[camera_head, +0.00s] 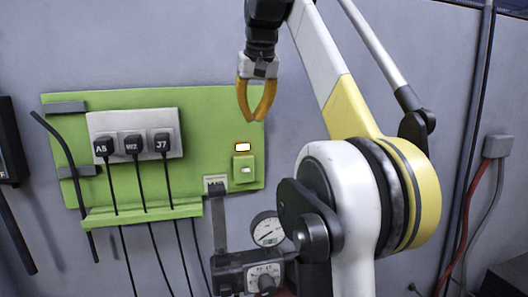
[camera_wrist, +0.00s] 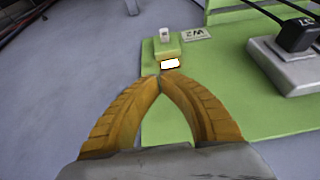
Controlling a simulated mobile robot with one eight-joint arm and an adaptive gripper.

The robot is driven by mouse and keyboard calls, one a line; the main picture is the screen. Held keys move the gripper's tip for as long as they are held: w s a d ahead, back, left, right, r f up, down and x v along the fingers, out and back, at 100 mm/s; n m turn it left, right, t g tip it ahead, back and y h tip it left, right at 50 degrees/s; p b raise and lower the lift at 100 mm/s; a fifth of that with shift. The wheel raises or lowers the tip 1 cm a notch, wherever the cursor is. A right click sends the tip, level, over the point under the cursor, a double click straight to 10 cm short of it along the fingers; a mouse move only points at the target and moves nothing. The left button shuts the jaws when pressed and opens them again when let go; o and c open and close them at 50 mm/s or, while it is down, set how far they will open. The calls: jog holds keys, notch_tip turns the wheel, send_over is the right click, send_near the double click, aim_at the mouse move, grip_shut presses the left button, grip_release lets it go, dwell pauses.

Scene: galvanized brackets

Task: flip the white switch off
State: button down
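The small white switch (camera_head: 246,170) sits on a green box at the lower right of the green wall panel (camera_head: 225,110). It also shows in the wrist view (camera_wrist: 165,35), beyond my fingertips. A lit lamp (camera_head: 243,147) is just above the switch in the head view and lies between it and my fingertips in the wrist view (camera_wrist: 169,64). My gripper (camera_head: 248,118) has orange fingers whose tips meet with nothing between them. It appears above the lamp and switch in the head view and is apart from the switch. The fingers (camera_wrist: 160,78) hide part of the panel.
A grey outlet plate (camera_head: 133,122) holds several black plugs labelled A5, W2 and J7, with cables hanging down. A label plate (camera_wrist: 197,34) is beside the switch. A round gauge (camera_head: 267,229) and a grey knob box (camera_head: 252,273) are below.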

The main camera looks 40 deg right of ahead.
jog(key=a, duration=0.2)
send_near(249, 160)
jog(key=w+f, duration=0.1)
jog(key=f, duration=0.1)
jog(key=w+d+f, duration=0.1)
jog(key=w+f, duration=0.1)
jog(key=shift+w+d+f+b, duration=0.1)
jog(key=shift+w+b, duration=0.2)
jog(key=f, duration=0.1)
jog(key=s+f, duration=0.1)
jog(key=f, duration=0.1)
jog(key=shift+s+a+f, duration=0.2)
jog(key=shift+a+f, duration=0.05)
jog(key=shift+a, duration=0.1)
jog(key=shift+f, duration=0.15)
jog(key=shift+w, duration=0.1)
jog(key=shift+s+f+t+b, duration=0.1)
jog(key=shift+s+t+b, duration=0.1)
jog(key=shift+t+b, duration=0.1)
